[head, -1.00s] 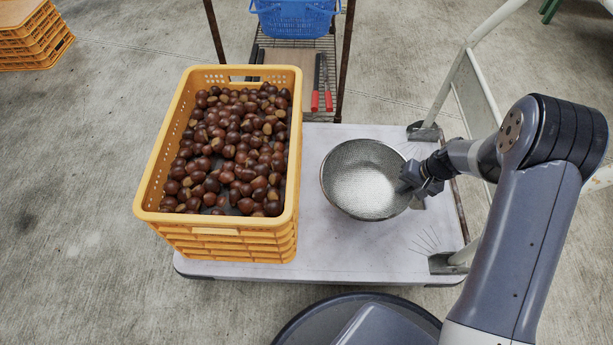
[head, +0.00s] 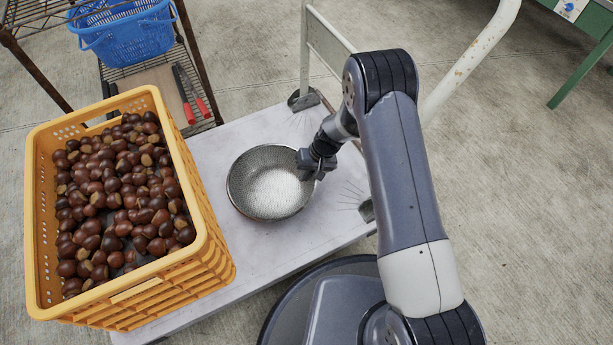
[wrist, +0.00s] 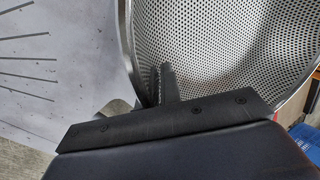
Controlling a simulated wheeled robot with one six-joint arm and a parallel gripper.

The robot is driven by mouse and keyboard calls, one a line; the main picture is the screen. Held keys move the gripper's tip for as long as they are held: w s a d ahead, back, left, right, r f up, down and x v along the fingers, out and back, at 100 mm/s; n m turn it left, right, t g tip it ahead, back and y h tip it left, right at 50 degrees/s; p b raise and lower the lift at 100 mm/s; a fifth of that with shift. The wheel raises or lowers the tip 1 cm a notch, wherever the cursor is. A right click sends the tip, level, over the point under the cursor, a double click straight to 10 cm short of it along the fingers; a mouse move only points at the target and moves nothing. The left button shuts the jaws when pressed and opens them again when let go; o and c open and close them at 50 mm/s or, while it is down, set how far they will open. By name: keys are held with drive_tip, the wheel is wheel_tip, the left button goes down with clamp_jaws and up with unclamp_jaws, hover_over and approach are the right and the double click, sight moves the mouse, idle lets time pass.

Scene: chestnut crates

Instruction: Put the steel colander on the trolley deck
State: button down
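The steel colander (head: 268,184) is a round perforated bowl, upright over the pale trolley deck (head: 228,137), right of the crate. I cannot tell whether its base touches the deck. My gripper (head: 304,160) is at the colander's right rim. In the wrist view one dark finger (wrist: 168,84) stands inside the perforated wall of the colander (wrist: 215,45), with the rim beside it. The gripper appears shut on this rim; the other finger is mostly hidden.
A yellow crate (head: 205,262) full of chestnuts stands on the deck's left part. A wire rack (head: 200,115) with a blue basket (head: 125,28) and red-handled tool (head: 190,112) is behind. The trolley's pale handle frame (head: 470,60) rises at the right.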

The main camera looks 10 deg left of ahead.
drive_tip(key=shift+f, duration=0.1)
drive_tip(key=c, duration=1.6)
unclamp_jaws()
drive_tip(key=shift+f, duration=0.1)
drive_tip(key=shift+r+p, duration=0.3)
drive_tip(key=shift+r, duration=0.05)
drive_tip(key=p+v, duration=0.4)
drive_tip(key=v, duration=0.7)
drive_tip(key=shift+d+r, duration=0.15)
drive_tip(key=shift+r, duration=0.1)
drive_tip(key=shift+w, duration=0.1)
